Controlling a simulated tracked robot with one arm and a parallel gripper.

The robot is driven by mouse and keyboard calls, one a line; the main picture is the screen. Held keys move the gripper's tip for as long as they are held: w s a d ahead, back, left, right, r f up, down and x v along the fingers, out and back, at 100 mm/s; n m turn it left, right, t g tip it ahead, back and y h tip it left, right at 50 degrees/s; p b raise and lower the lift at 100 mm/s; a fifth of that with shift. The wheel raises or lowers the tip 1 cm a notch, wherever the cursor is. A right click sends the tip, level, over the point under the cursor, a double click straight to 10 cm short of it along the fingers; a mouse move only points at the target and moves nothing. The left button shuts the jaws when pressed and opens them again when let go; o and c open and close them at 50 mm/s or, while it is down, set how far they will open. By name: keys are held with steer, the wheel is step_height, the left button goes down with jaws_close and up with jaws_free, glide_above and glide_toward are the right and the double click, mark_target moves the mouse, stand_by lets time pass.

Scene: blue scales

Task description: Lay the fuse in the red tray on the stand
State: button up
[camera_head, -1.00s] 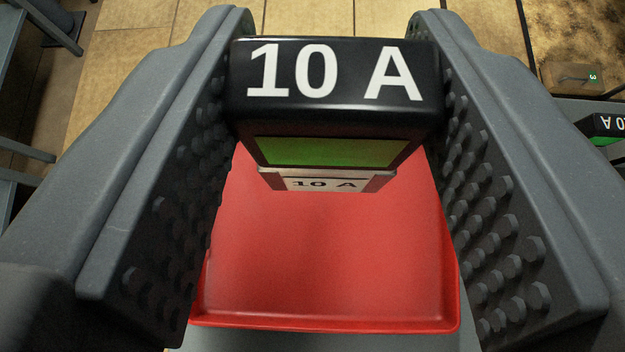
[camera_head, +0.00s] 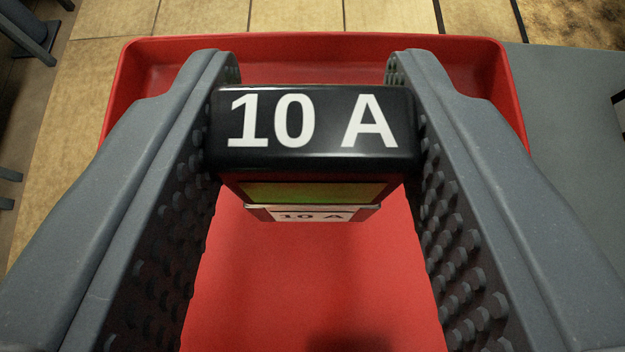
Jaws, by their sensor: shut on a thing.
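The fuse (camera_head: 312,130) is a block with a black top marked "10 A", a green band and a white "10 A" label below. My gripper (camera_head: 312,110) is shut on it, one studded grey jaw on each side. The red tray (camera_head: 320,290) lies under the fuse and fills the middle of the view. Its far rim shows beyond the jaws. The fuse appears above the tray floor, inside the tray's outline; its underside is hidden, so I cannot tell the exact gap. A dark shadow lies on the tray floor near the bottom edge.
The grey stand top (camera_head: 570,130) shows to the right of the tray, with a dark object cut off at the right edge. Tan floor tiles (camera_head: 90,75) lie beyond and to the left. Grey legs or bars stand at the far left.

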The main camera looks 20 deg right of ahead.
mark_target(314, 211)
step_height(314, 211, down, 4)
steer(key=shift+f+b, duration=0.1)
steer(key=shift+b, duration=0.75)
steer(key=o, duration=1)
steer(key=shift+r, duration=0.2)
steer(key=shift+p+v, duration=0.75)
steer(key=shift+v, duration=3.05)
